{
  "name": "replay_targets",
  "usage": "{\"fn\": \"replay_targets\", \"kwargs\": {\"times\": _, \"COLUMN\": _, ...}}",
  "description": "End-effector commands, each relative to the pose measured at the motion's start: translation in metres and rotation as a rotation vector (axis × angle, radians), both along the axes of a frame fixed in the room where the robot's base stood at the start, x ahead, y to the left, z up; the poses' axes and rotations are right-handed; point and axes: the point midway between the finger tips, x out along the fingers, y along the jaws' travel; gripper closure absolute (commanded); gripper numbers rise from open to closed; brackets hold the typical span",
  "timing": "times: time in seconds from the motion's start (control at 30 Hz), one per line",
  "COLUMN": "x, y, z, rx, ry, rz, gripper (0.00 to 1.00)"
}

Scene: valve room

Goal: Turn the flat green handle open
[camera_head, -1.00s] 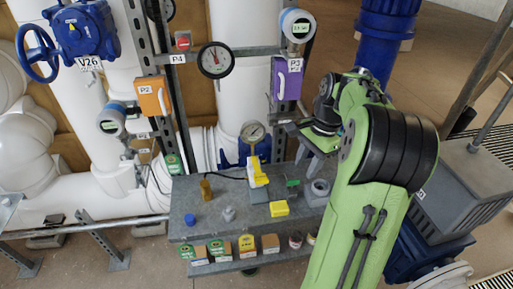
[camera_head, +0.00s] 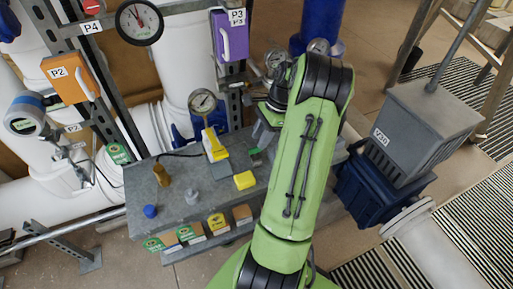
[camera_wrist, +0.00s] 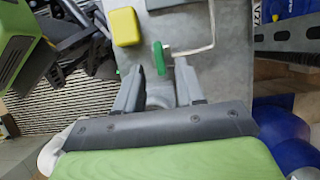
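The flat green handle (camera_wrist: 159,57) lies over the grey bench top in the wrist view, just beyond my fingertips. In the head view a small green piece (camera_head: 255,156), which looks like the same handle, shows beside my gripper (camera_head: 266,132). In the wrist view my gripper (camera_wrist: 158,88) has its two fingers apart, with a grey round part (camera_wrist: 160,96) showing between them. No contact with the handle is visible. My forearm hides part of the bench beyond the handle in the head view.
The grey bench (camera_head: 215,193) carries a yellow block (camera_head: 244,180), a yellow tool (camera_head: 215,146), a brass piece (camera_head: 161,174) and a blue knob (camera_head: 150,211). A gauge (camera_head: 203,101) stands behind. A grey box (camera_head: 413,130) stands right of my arm.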

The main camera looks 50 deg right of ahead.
Motion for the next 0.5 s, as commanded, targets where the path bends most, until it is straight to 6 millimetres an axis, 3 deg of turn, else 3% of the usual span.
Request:
{"fn": "replay_targets", "kwargs": {"times": 0.03, "x": 0.002, "y": 0.004, "z": -0.013, "rx": 0.003, "ry": 0.003, "rz": 0.002, "gripper": 0.62}}
{"fn": "replay_targets", "kwargs": {"times": 0.2, "x": 0.007, "y": 0.012, "z": -0.032, "rx": 0.001, "ry": 0.001, "rz": 0.003, "gripper": 0.62}}
{"fn": "replay_targets", "kwargs": {"times": 0.5, "x": 0.007, "y": 0.013, "z": -0.034, "rx": -0.001, "ry": 0.0, "rz": 0.001, "gripper": 0.62}}
